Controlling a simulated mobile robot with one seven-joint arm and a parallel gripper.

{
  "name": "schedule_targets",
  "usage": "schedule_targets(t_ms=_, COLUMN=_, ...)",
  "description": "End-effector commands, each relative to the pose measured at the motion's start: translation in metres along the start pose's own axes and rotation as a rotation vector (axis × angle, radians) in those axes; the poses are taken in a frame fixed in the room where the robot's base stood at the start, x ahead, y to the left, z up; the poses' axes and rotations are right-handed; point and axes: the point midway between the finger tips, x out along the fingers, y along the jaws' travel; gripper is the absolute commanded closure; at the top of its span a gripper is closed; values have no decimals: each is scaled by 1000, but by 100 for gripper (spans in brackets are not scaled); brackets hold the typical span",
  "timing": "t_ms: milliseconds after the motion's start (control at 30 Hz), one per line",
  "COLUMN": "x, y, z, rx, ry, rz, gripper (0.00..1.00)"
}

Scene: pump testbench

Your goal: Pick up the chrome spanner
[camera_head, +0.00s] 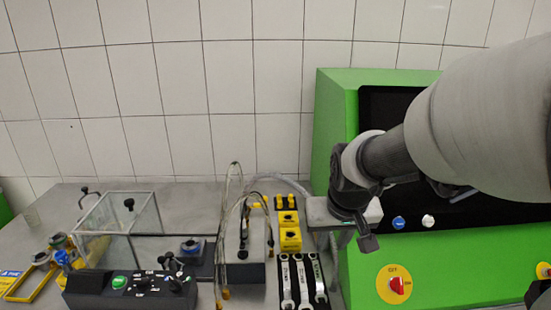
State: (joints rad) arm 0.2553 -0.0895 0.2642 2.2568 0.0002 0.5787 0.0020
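Several chrome spanners stand or lie side by side on a dark holder at the bottom of the picture: a left one (286,280), a middle one (303,281) and a right one (318,274). Their lower ends run towards the bottom edge of the picture. My gripper (352,232) hangs above and to the right of them, in front of the green cabinet. It appears apart from the spanners. Its fingers are small, dark and partly hidden by the wrist, so I cannot tell their opening. I see nothing held in it.
A green cabinet (325,120) with a black panel and a red switch (397,286) stands at right. Yellow blocks (290,238) sit behind the spanners. Hoses (238,200), a clear box (115,235) and a black control box (130,290) are to the left.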

Motion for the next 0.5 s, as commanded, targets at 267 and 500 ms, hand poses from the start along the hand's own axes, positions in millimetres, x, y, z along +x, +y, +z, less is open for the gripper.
schedule_targets(t_ms=267, x=59, y=6, z=-11, rx=14, ry=-2, rz=-18, gripper=74)
schedule_targets(t_ms=500, x=103, y=4, z=-10, rx=12, ry=-4, rz=-21, gripper=74)
